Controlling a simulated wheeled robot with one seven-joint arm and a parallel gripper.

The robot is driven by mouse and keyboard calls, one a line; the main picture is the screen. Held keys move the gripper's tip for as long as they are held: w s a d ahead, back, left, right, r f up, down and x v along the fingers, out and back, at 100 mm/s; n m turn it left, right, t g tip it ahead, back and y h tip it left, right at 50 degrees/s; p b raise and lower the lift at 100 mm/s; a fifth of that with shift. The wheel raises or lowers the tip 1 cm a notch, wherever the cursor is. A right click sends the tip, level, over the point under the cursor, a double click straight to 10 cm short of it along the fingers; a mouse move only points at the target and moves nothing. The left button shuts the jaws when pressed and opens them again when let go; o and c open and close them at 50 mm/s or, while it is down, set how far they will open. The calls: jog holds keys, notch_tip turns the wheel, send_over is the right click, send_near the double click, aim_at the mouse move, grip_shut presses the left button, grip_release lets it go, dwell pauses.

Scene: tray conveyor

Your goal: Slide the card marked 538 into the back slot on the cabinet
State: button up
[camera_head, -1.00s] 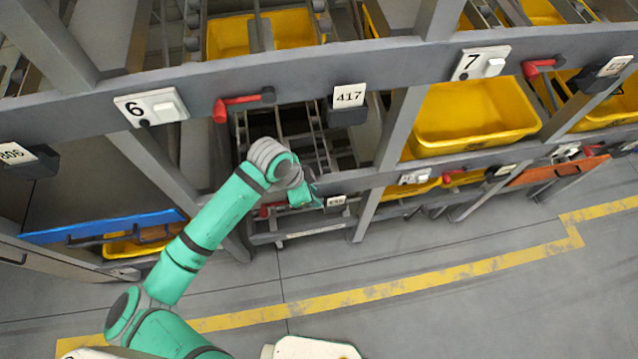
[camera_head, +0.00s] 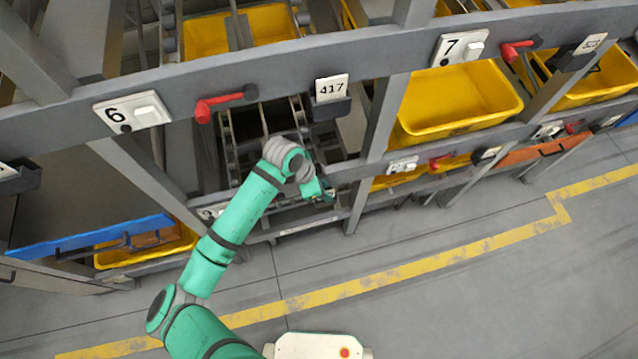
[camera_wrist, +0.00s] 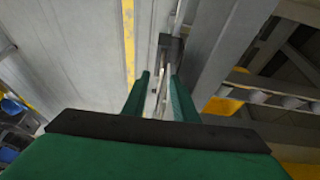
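My gripper (camera_head: 326,191) is at the lower rail of the rack, below the holder with the 417 card. In the wrist view my gripper (camera_wrist: 161,82) has its two green fingers apart. A thin pale edge (camera_wrist: 160,90), possibly a card seen edge-on, shows between them near a dark holder (camera_wrist: 171,44). I cannot tell whether the fingers touch it. The number 538 is not readable now; my gripper covers that part of the rail in the head view. I cannot make out the cabinet or its back slot in either view.
The rack carries a 417 card (camera_head: 332,88), number plates 6 (camera_head: 131,112) and 7 (camera_head: 460,47), and red levers (camera_head: 226,102) (camera_head: 517,50). Yellow trays (camera_head: 458,100) fill several bays. The floor in front, with a yellow line (camera_head: 420,275), is clear.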

jog(key=shift+x, duration=0.95)
grip_shut()
jog(key=shift+r, duration=2.75)
jog(key=shift+r, duration=1.85)
